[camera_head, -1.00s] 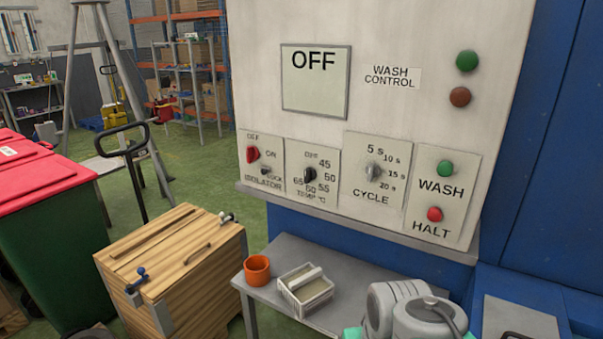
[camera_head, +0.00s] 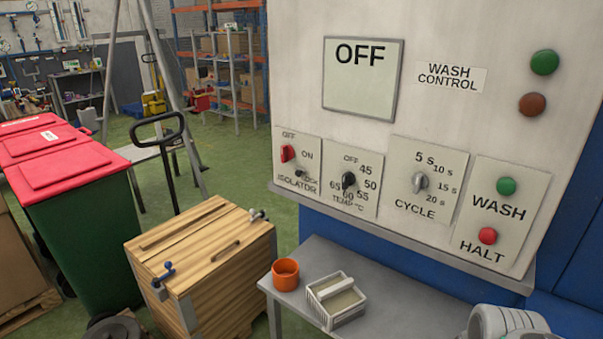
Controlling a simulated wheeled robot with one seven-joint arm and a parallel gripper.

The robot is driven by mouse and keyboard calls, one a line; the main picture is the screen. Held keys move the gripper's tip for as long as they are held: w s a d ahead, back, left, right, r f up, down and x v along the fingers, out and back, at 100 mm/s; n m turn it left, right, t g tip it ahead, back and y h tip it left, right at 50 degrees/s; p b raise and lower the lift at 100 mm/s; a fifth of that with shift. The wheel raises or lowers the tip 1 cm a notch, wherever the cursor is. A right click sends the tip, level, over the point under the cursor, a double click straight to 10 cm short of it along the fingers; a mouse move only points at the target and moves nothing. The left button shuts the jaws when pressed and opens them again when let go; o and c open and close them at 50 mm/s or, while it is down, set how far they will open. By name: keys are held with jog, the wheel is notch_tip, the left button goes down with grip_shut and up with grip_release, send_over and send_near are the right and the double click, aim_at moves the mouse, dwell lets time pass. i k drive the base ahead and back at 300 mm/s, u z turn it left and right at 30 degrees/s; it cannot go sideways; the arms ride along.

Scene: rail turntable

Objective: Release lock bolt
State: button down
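No rail turntable shows, and I cannot tell for sure which part is the lock bolt. A wooden box (camera_head: 215,295) at the lower left carries a blue-handled fitting (camera_head: 163,274) on its near left edge and a dark grey fitting (camera_head: 258,215) at its far right corner. The isolator plate (camera_head: 297,163) on the wall panel has a red knob (camera_head: 287,153) and a small knob beside a partly legible label. Rounded grey links of my arm show at the lower right corner. My gripper is not in view.
The white wash control panel (camera_head: 460,150) reads OFF. Below it, a grey bench (camera_head: 390,293) holds an orange cup (camera_head: 286,273) and a white divided tray (camera_head: 329,313). A green bin (camera_head: 85,250) with red lid stands left. Green floor (camera_head: 235,160) is open behind the box.

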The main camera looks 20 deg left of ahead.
aim_at(299, 171)
jog(key=u, duration=0.05)
jog(key=i, duration=0.4)
jog(key=u, duration=2.65)
